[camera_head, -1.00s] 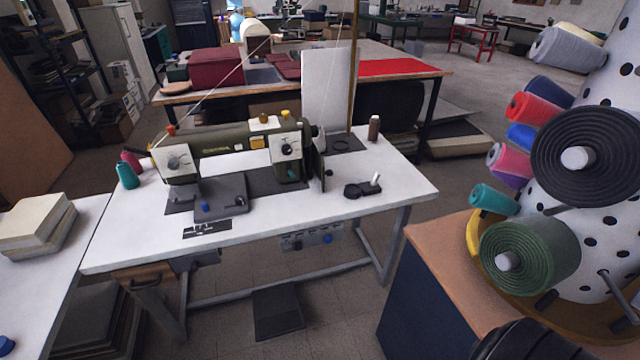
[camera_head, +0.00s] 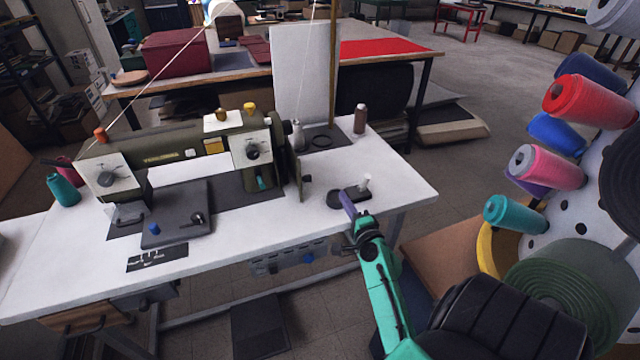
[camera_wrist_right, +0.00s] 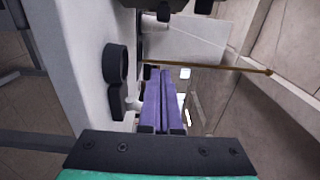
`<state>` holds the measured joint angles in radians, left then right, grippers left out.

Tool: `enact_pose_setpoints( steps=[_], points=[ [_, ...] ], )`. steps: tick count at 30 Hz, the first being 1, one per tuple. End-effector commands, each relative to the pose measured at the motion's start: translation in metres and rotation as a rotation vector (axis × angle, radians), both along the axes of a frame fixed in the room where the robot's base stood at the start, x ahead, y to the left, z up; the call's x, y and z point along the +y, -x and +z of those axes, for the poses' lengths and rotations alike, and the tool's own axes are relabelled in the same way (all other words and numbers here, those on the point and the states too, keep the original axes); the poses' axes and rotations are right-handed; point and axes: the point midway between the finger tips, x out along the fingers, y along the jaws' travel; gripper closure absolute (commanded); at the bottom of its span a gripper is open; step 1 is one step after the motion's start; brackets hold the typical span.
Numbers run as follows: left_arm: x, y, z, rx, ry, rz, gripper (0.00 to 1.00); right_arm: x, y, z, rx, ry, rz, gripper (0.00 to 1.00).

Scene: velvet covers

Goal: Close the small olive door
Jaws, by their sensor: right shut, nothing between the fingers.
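The olive sewing machine (camera_head: 195,150) stands on a white table. At its right end the small olive door (camera_head: 298,180) stands out from the body as a narrow upright panel, seen nearly edge-on, with a dark knob beside it. It looks open. My right gripper (camera_head: 347,203) has purple fingers that are shut and empty. It is above the table's right part, to the right of the door and apart from it in the head view. In the right wrist view the shut fingers (camera_wrist_right: 163,100) point ahead; I cannot make out the door there for sure. My left gripper is not in view.
A black round fitting with a white peg (camera_head: 364,184) sits close by my right fingers. A brown spool (camera_head: 360,118) stands at the table's back right. A white panel (camera_head: 304,75) and wooden pole rise behind the machine. Thread cones (camera_head: 510,213) crowd the right side.

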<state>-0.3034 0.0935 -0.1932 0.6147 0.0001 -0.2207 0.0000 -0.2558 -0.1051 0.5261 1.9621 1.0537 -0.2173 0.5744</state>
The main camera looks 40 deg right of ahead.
Motion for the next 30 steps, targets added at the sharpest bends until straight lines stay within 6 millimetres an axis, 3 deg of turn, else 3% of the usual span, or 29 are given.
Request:
enact_pose_setpoints(
  steps=[6,11,12,18,30],
  points=[
    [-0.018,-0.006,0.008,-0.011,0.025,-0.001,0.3,-0.016,-0.046,0.003,-0.001,0.004,0.003,1.0],
    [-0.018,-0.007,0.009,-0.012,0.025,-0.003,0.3,-0.027,-0.079,0.002,0.001,0.005,0.003,1.0],
    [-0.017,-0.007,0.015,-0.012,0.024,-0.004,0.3,-0.018,-0.083,0.003,0.003,0.0,0.005,1.0],
    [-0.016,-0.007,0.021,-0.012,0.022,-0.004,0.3,0.005,-0.096,0.001,0.004,0.004,0.005,1.0],
    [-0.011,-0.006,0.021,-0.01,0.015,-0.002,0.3,0.008,-0.098,0.0,0.004,0.006,0.003,1.0]
  ],
)
